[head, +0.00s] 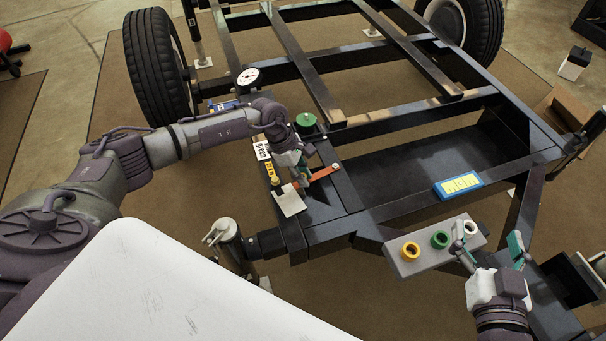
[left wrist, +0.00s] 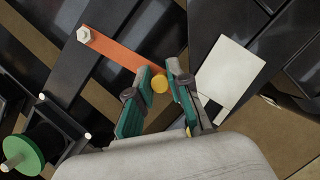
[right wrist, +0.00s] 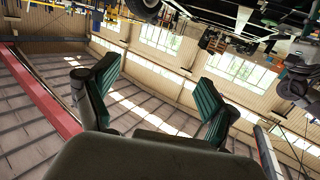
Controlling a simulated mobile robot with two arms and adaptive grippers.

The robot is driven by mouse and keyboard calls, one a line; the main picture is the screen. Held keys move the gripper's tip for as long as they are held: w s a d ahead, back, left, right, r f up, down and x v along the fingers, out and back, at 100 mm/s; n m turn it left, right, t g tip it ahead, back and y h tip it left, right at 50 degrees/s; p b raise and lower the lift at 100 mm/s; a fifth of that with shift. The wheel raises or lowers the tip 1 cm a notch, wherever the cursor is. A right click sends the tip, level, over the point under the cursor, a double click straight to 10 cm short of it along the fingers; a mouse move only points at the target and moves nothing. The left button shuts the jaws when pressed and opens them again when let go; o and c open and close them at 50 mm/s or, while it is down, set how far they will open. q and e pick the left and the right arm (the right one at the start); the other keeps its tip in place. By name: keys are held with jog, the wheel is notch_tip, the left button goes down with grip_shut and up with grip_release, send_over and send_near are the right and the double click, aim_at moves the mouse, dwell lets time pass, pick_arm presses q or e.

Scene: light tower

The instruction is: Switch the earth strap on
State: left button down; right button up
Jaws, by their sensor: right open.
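The orange strip (head: 324,172), which looks like the earth strap, lies on the black frame. In the left wrist view the orange strip (left wrist: 122,49) runs from a pale hex bolt (left wrist: 84,34) to a round yellow knob (left wrist: 160,85). My left gripper (head: 304,173) is over the knob end. In the left wrist view its fingertips (left wrist: 160,70) stand on either side of the knob, close to it; whether they press on it is unclear. My right gripper (head: 490,246) is open, and its fingers (right wrist: 158,80) hold nothing in the right wrist view.
A white plate (head: 289,200) lies beside the strap. A green reel-like knob (head: 306,121) and a round gauge (head: 249,78) are behind my left forearm. A grey box (head: 420,262) with yellow, green and white round fittings is left of my right gripper. A blue-yellow block (head: 458,186) lies on the frame.

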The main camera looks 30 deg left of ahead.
dwell(0.3)
pick_arm(q)
jog(key=w+a+m+b, duration=0.1)
jog(key=m+b, duration=0.1)
jog(key=b, duration=0.1)
jog(key=shift+w+a+g+b, duration=0.25)
jog(key=shift+a+g+b, duration=0.1)
jog(key=shift+g+b, duration=0.05)
pick_arm(e)
jog(key=s+r+t+y, duration=0.3)
jog(key=r+t, duration=0.6)
jog(key=r, duration=0.5)
jog(key=shift+s+a+t+y, duration=0.3)
jog(key=shift+s+a+t, duration=0.15)
jog(key=shift+s, duration=0.4)
pick_arm(q)
jog(key=c, duration=1.1)
grip_release()
